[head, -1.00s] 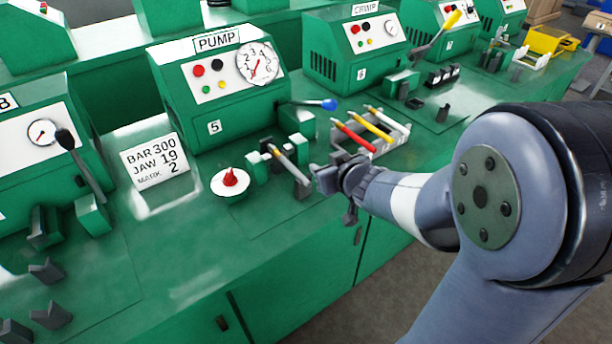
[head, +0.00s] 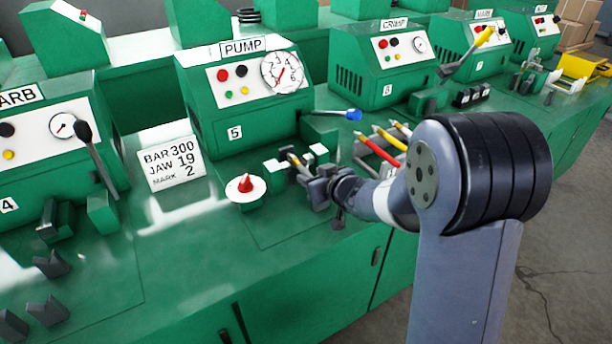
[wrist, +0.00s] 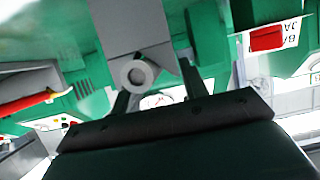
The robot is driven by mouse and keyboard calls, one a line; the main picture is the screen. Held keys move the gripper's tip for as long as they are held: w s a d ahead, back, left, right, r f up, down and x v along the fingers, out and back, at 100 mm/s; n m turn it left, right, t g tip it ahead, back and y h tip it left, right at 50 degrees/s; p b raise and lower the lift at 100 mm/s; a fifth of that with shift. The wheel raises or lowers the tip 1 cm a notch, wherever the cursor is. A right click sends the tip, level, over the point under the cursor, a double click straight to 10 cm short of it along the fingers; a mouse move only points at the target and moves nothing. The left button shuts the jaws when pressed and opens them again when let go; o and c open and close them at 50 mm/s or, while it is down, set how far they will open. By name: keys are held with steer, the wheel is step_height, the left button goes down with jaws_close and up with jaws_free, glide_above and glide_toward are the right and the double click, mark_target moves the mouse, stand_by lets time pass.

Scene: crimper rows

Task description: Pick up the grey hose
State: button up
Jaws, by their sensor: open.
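The grey hose (head: 297,161), with a yellowish end fitting, lies in the small green-and-white clamp blocks in front of the PUMP machine (head: 237,131). My gripper (head: 320,186) is at its near end and hides most of its length. In the wrist view, a round grey end with a hole (wrist: 137,74), apparently the hose's near end, shows between my two spread dark fingers (wrist: 160,95), closer to the left one. My gripper is open. I cannot tell whether a finger touches the hose.
A rack right of my gripper holds a red hose (head: 378,150) and a yellow hose (head: 390,138), partly behind my arm. A sign (head: 170,158) and a blue-tipped lever (head: 352,115) are near.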

steer(key=shift+x, duration=0.95)
jaws_close()
